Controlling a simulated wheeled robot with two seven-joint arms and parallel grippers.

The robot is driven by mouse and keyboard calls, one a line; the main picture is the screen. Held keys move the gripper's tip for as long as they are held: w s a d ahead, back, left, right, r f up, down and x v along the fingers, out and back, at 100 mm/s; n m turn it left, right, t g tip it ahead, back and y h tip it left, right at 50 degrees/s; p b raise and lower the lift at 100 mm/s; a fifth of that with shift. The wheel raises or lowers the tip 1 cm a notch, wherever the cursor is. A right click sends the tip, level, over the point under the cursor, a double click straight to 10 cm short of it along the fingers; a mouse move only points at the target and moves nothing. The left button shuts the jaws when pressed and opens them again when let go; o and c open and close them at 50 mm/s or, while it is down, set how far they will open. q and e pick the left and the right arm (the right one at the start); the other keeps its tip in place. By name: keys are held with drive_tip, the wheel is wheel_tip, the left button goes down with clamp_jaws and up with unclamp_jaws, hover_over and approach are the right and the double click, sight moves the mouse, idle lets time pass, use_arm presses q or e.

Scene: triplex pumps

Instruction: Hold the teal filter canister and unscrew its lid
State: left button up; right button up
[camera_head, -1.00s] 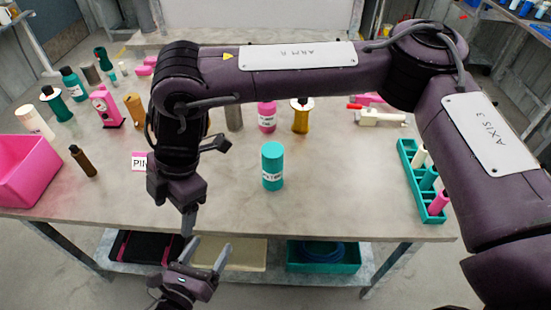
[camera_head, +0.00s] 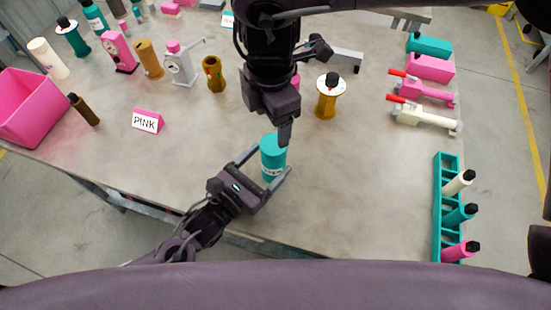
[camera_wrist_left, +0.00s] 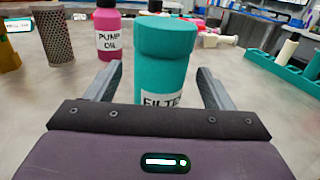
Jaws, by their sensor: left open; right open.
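The teal filter canister (camera_head: 272,160) stands upright on the table near its front edge, its label partly visible. In the left wrist view the canister (camera_wrist_left: 163,75) shows a wider teal lid (camera_wrist_left: 166,36) on top. My left gripper (camera_head: 268,164) is open, with one finger on each side of the canister's body; I cannot tell whether either finger touches it. My right gripper (camera_head: 284,135) points down just above and slightly right of the lid. It is open, though its fingers overlap in this view, and the gap to the lid is unclear.
A PINK sign (camera_head: 147,121), a pink bin (camera_head: 30,108) and a brown bottle (camera_head: 84,110) stand to the left. A teal rack (camera_head: 438,205) with bottles is at the right. The table right of the canister is clear.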

sight(273, 144)
use_arm(q)
drive_tip(key=x, duration=0.4)
drive_tip(key=shift+w+d, duration=0.25)
drive_tip(key=shift+d, duration=0.05)
use_arm(e)
drive_tip(key=shift+w+d+f, duration=0.1)
drive_tip(key=shift+w+d, duration=0.05)
drive_tip(key=shift+w, duration=0.05)
use_arm(q)
clamp_jaws()
use_arm(e)
drive_tip(key=m, duration=1.3)
drive_tip(key=shift+f, duration=0.1)
drive_tip(key=shift+m, duration=0.3)
drive_tip(key=shift+f, duration=3.9)
